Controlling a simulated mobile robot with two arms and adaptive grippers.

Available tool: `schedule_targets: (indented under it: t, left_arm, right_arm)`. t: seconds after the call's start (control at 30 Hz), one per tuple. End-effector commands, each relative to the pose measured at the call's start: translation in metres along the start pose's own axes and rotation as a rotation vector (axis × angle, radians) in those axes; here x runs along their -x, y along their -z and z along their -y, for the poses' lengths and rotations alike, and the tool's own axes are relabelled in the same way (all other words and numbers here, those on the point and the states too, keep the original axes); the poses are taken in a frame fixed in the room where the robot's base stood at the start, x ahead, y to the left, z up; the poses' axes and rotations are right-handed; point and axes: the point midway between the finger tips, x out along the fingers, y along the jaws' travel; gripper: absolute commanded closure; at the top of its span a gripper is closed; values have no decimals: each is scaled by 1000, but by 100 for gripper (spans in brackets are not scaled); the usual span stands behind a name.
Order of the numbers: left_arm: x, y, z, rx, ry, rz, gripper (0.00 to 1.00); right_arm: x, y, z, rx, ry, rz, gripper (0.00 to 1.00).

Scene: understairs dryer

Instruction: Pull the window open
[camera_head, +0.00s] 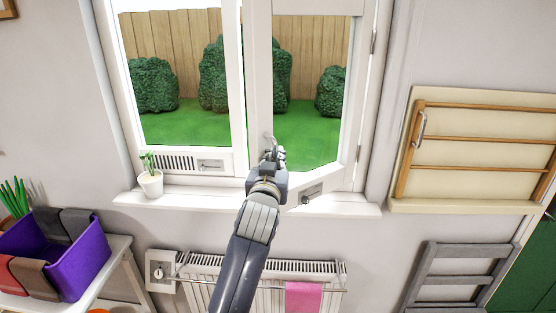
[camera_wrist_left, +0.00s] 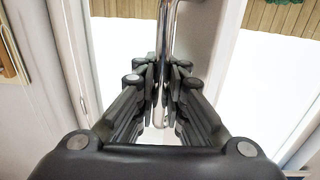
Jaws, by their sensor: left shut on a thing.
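The window has a white frame with two panes. Its right sash (camera_head: 354,100) is hinged on the right side and stands ajar, its lower edge slanting out toward the room. The left sash (camera_head: 233,80) looks closed. My left gripper (camera_head: 273,156) is at the lower left part of the right sash. In the left wrist view its fingers (camera_wrist_left: 167,78) are shut around the metal window handle (camera_wrist_left: 172,25), whose tip also shows in the head view (camera_head: 268,138). The gripper hides part of the handle. My right gripper is not in view.
A small potted plant (camera_head: 151,183) stands on the left of the white sill (camera_head: 200,198). A radiator (camera_head: 205,268) with a pink cloth (camera_head: 303,298) is below. A purple bin (camera_head: 82,262) stands at left, and a wooden wall rack (camera_head: 470,122) hangs at right.

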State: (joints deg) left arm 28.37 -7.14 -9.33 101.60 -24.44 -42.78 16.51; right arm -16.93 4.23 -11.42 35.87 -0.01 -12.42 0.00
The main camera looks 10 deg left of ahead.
Motion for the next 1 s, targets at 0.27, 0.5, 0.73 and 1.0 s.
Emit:
schedule_targets:
  t: [0.27, 0.5, 0.73, 1.0]
  left_arm:
    - [0, -4, 3, 0, 7, 7, 81]
    - [0, -2, 2, 1, 3, 4, 70]
    - [5, -1, 1, 1, 2, 2, 70]
    - [42, -2, 2, 3, 3, 3, 70]
  right_arm:
    - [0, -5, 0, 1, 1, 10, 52]
    - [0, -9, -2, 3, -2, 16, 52]
    - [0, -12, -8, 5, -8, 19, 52]
    - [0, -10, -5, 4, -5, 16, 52]
